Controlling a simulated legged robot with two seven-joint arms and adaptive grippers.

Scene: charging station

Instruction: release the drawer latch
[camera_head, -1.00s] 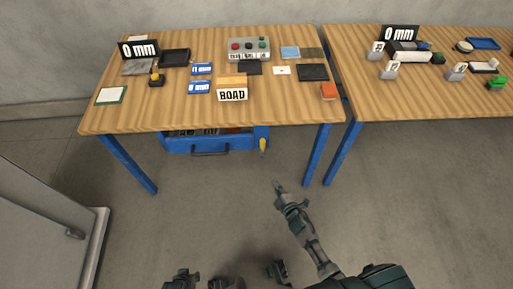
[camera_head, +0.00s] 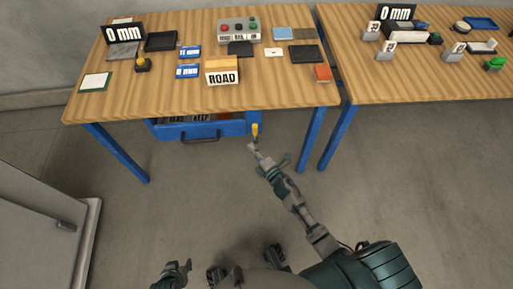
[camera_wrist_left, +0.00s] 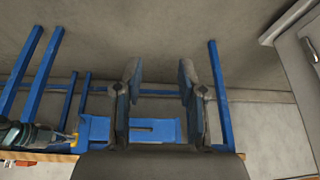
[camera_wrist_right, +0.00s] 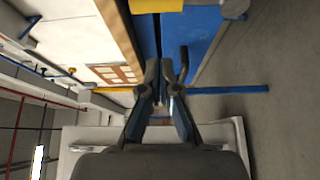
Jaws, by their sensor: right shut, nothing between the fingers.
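The blue drawer (camera_head: 215,131) hangs under the left table, with a dark handle (camera_head: 200,138) on its front. The yellow latch (camera_head: 255,130) stands upright at the drawer's right end. A yellow part also shows at the top edge of the right wrist view (camera_wrist_right: 155,5). My right gripper (camera_head: 253,148) is shut and empty, just below and in front of the latch; I cannot tell whether it touches. Its closed fingers show in the right wrist view (camera_wrist_right: 161,72). My left gripper (camera_head: 178,270) is low, far from the drawer. Its fingers are apart and empty in the left wrist view (camera_wrist_left: 160,78).
The left table (camera_head: 140,95) holds a ROAD box (camera_head: 222,73), a button box (camera_head: 239,30) and several flat items. Its blue legs (camera_head: 116,153) flank the drawer. A second table (camera_head: 430,80) stands right. A grey cabinet (camera_head: 40,220) is at left. The floor in front is clear.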

